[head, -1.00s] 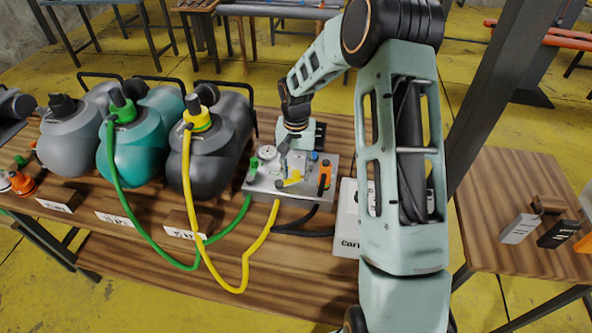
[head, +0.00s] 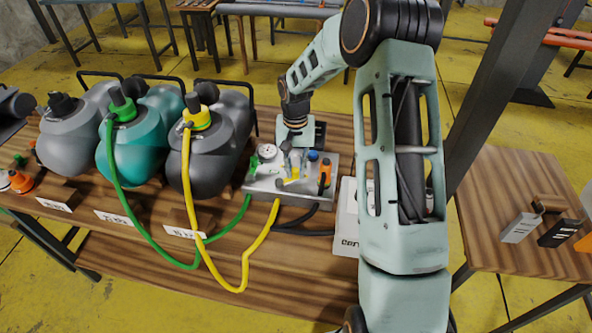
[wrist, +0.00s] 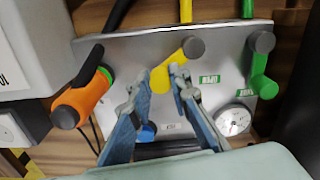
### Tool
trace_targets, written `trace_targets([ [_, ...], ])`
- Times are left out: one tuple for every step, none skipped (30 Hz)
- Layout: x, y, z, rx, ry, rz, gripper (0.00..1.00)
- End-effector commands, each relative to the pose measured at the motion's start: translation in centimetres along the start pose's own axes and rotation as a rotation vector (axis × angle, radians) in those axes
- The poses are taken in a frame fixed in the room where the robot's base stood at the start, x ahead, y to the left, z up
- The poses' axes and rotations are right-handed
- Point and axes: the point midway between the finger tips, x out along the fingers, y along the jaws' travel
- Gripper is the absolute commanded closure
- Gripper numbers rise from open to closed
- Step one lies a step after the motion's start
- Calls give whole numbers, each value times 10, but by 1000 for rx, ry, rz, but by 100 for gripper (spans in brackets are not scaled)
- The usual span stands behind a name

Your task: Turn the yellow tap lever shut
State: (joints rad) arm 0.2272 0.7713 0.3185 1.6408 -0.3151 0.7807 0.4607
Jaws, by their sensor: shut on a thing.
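The yellow tap lever (wrist: 160,80) is on the grey metal valve panel (wrist: 120,48). It runs from a round grey pivot cap down and left in the wrist view. My gripper (wrist: 161,76) has its two blue-grey fingers on either side of the lever's free end and is shut on it. A green "OPEN" label (wrist: 210,79) is right of the lever. In the head view, the lever (head: 291,181) shows just under my gripper (head: 290,170). The exact finger contact is partly hidden there.
On the panel are a green lever (wrist: 262,72), an orange lever (wrist: 82,100), a blue knob (wrist: 148,131) and a white gauge (wrist: 233,120). Yellow and green hoses run to jugs (head: 205,160) at left. A white box (head: 347,215) stands right of the panel.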

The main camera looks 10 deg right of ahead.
Motion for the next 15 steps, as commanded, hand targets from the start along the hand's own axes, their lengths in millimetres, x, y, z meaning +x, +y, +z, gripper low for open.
trace_targets([
  [0,-1,-2,-27,3,-1,100],
  [1,-2,-3,-48,2,0,100],
  [1,-2,-4,-78,2,0,100],
  [1,-3,-6,-102,1,0,100],
  [1,-4,-7,-126,2,-1,100],
  [1,-5,-8,-162,2,-1,100],
  [1,-6,-10,-189,2,-1,100],
  [1,-7,-11,-217,2,-1,100],
  [1,-8,-12,-255,2,-1,100],
  [1,-9,-13,-284,1,-1,100],
  [1,-10,-14,-312,2,-1,100],
  [1,-11,-16,-351,2,-1,100],
  [1,-12,-17,-380,2,-1,100],
  [1,-13,-18,-408,2,-1,100],
  [1,-15,-20,-446,2,-1,100],
])
